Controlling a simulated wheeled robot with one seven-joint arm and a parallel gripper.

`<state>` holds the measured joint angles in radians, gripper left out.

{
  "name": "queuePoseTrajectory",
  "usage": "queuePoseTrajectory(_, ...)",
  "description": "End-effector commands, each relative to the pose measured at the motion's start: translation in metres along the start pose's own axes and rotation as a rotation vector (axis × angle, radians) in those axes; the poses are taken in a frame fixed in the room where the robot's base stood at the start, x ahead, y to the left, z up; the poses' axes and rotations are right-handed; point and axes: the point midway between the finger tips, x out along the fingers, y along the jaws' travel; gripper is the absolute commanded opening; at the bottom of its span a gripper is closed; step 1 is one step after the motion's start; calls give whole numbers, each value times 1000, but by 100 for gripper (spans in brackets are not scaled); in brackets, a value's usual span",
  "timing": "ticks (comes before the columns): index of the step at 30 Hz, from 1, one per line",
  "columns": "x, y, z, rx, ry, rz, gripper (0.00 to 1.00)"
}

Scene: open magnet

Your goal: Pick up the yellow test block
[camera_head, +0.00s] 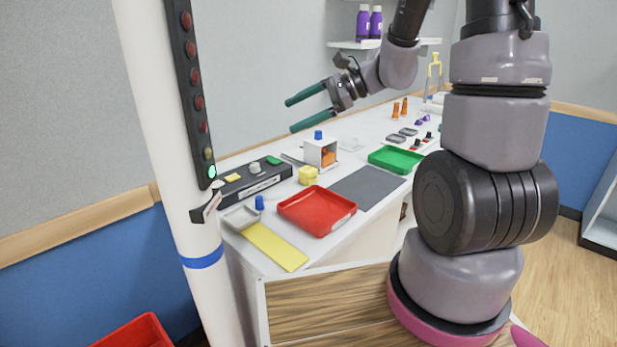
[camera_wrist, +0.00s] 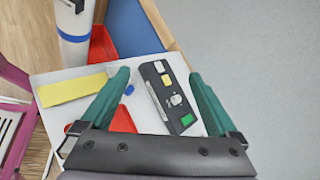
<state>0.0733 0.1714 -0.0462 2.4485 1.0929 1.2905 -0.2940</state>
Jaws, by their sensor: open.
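The yellow test block (camera_head: 308,175) stands on the white worktop, between the black control box (camera_head: 254,182) and the red tray (camera_head: 318,210). It is small and looks stepped. My gripper (camera_head: 291,115) is open and empty, raised above the worktop, with its green fingers pointing left. In the wrist view my open gripper (camera_wrist: 159,76) has the black control box (camera_wrist: 168,96) below and between its fingers. I cannot make out the test block in the wrist view.
A flat yellow plate (camera_head: 274,246) lies at the front left. A white box (camera_head: 320,153) with an orange opening stands behind the block. A grey mat (camera_head: 366,187) and a green tray (camera_head: 396,159) lie to the right. A white post (camera_head: 180,150) rises at the left.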

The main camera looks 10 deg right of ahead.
Motion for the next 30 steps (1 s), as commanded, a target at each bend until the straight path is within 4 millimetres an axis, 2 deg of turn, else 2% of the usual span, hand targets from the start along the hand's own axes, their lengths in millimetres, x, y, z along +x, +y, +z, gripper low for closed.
queuePoseTrajectory(1, 8, -5, -17, 79, -18, -37, 95)
queuePoseTrajectory(3, 17, -14, -38, 176, -37, -100, 95)
queuePoseTrajectory(5, 24, -21, -59, 258, -47, -158, 95)
queuePoseTrajectory(9, 36, -31, -116, 439, -46, -298, 95)
queuePoseTrajectory(15, 43, -25, -204, 661, 11, -498, 95)
queuePoseTrajectory(18, 42, -17, -239, 733, 48, -575, 95)
queuePoseTrajectory(21, 41, -11, -262, 778, 76, -626, 95)
queuePoseTrajectory(23, 40, -8, -270, 792, 88, -644, 95)
queuePoseTrajectory(26, 44, -9, -277, 801, 95, -657, 95)
queuePoseTrajectory(30, 63, -21, -283, 799, 93, -656, 95)
